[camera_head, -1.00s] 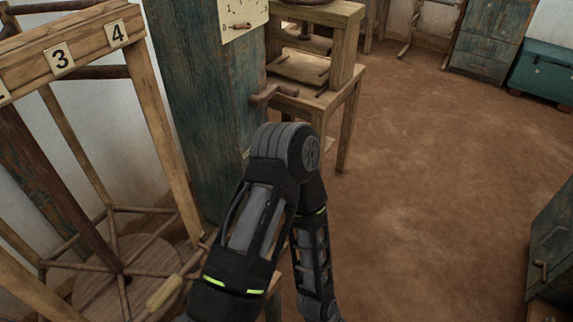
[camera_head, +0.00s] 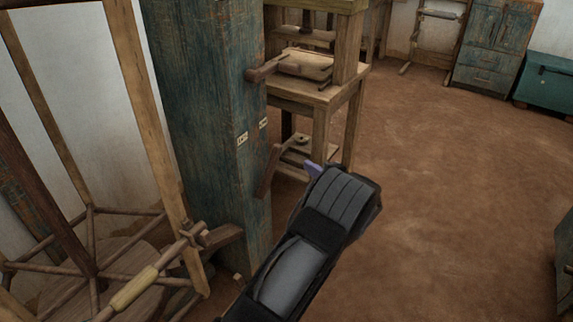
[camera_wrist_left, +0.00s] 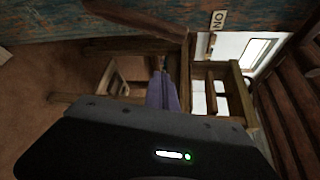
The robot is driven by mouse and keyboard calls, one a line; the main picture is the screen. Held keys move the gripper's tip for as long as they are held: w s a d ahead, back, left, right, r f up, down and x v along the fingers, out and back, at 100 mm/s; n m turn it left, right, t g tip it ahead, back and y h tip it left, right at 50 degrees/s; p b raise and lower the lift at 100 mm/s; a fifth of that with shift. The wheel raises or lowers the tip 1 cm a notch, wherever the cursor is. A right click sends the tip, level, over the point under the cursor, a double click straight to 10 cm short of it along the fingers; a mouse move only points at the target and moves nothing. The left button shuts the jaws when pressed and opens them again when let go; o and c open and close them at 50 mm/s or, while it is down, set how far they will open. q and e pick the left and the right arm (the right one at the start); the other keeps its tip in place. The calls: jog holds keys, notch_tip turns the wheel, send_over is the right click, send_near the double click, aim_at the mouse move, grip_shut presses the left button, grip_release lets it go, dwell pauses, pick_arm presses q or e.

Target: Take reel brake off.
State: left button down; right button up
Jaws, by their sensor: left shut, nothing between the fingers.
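A wooden lever (camera_head: 268,171), which looks like the reel brake, hangs tilted on the right side of the blue post (camera_head: 205,110). Two small tags (camera_head: 242,138) sit above it on the post; in the wrist view one tag (camera_wrist_left: 217,20) reads ON. My left gripper (camera_head: 312,168) is just right of the lever, mostly hidden behind my own wrist; a purple finger shows. In the wrist view its purple fingers (camera_wrist_left: 161,90) are together and empty. I see no contact with the lever. My right gripper is not in view.
A wooden reel frame (camera_head: 150,110) with spokes and a pale handle (camera_head: 134,288) stands left of the post. A peg (camera_head: 266,69) sticks out of the post higher up. A wooden stand (camera_head: 340,110) is behind it. The brown floor at right is clear.

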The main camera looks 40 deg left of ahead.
pick_arm(q)
jog(key=shift+w+r, duration=0.15)
jog(key=shift+r, duration=0.15)
jog(key=shift+a, duration=0.1)
jog(key=a, duration=0.9)
jog(key=shift+a+f+b, duration=0.15)
jog(key=shift+f+b, duration=0.05)
jog(key=shift+b, duration=0.25)
